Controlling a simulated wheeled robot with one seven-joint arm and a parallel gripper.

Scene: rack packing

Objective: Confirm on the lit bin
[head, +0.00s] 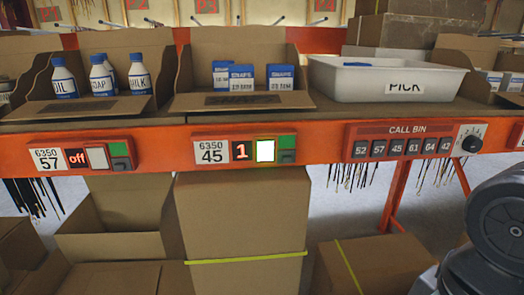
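The bin module marked 6350 45 (244,150) is on the orange shelf edge, centre. Its red display (241,151) shows 1 and its square button (265,151) glows bright white. Green and dark pieces sit at its right end. Above it, an open cardboard bin (240,104) holds blue-and-white boxes (280,77). The left module, 6350 57 (80,155), reads "off" and its button (96,157) is a dull white. The cardboard bin (90,108) above it holds several white bottles with blue caps. My gripper is not in view; dark rounded parts of my arm show at the lower right.
A white PICK tray (385,80) stands on the shelf at right. Below it a CALL BIN panel (405,140) has several numbered keys and a dial (470,140). Cardboard boxes (240,230) stand under the shelf. Dark cords hang below the edge. The space before the modules is clear.

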